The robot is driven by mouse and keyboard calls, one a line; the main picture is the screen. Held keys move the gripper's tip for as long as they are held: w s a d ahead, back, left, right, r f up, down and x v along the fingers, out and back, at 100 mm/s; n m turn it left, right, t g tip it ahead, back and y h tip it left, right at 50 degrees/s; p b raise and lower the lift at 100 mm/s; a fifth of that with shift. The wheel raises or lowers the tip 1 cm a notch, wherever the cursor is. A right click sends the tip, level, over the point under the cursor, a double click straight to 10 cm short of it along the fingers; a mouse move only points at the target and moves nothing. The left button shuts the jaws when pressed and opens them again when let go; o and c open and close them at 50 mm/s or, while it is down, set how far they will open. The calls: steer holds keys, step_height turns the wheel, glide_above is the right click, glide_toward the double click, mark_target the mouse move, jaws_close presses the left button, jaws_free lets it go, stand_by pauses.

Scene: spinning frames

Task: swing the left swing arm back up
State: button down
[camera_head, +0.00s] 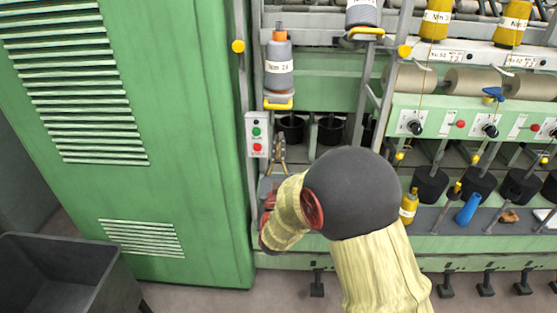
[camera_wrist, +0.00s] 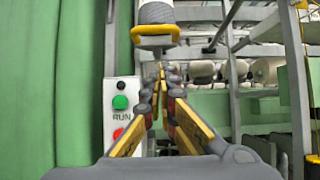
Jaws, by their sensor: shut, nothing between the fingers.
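The left swing arm shows its yellow handle (camera_head: 278,104) below a grey bobbin (camera_head: 279,72) with an orange tip. It sits lower in the picture than the other yellow handle (camera_head: 367,32) to the right. In the wrist view, the left arm's yellow handle (camera_wrist: 156,38) is at top centre under the bobbin (camera_wrist: 155,12). My gripper (camera_head: 279,140) is below that handle in the head view, pointing up. In the wrist view its fingers (camera_wrist: 161,72) meet at the tips, shut and empty, seemingly apart from the handle. The pivot of the swing arm is hidden.
A RUN button box (camera_head: 257,135) stands close left of my gripper, beside the big green cabinet (camera_head: 130,120). Grey frame posts (camera_head: 378,85) and brown rollers (camera_head: 467,83) are to the right. Black pots (camera_head: 330,130) sit behind. A dark bin (camera_head: 65,270) stands at lower left.

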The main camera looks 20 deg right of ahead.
steer(key=r, duration=0.1)
steer(key=w+r, duration=0.1)
steer(key=r, duration=0.1)
steer(key=w+r+b, duration=0.1)
steer(key=r, duration=0.1)
steer(key=shift+w+d, duration=0.2)
steer(key=shift+d, duration=0.2)
